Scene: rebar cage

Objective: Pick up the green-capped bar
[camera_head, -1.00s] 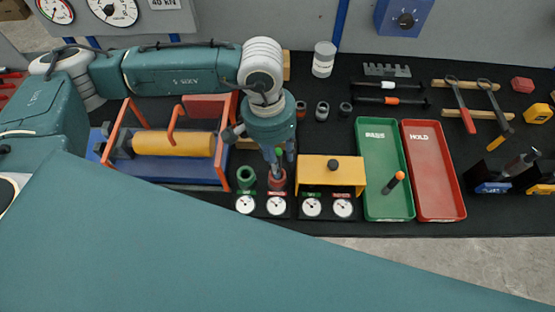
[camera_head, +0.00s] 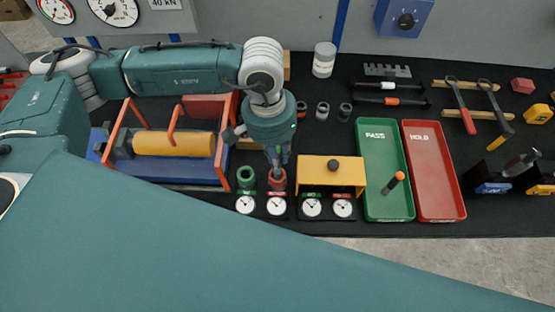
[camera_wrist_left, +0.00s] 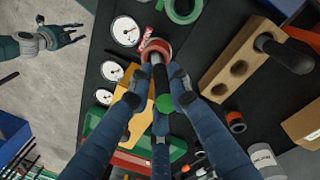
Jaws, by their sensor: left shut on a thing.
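The green-capped bar (camera_wrist_left: 164,84) stands in a red ring-shaped socket (camera_head: 277,178), its green cap facing the left wrist camera. My left gripper (camera_wrist_left: 160,97) is shut on the bar below the cap, its fingers on both sides of it. In the head view the left gripper (camera_head: 277,158) points down over the red socket and hides most of the bar. The bar's lower end is inside the socket. My right gripper (camera_wrist_left: 66,36) shows at the upper left of the left wrist view, empty with fingers spread, away from the bar.
A green socket (camera_head: 246,176) stands just left, with dial gauges in front. A yellow cover (camera_head: 332,172) is close on the right. The green PASS tray (camera_head: 381,150) holds an orange-capped bar (camera_head: 394,182); the red HOLD tray (camera_head: 432,175) is empty.

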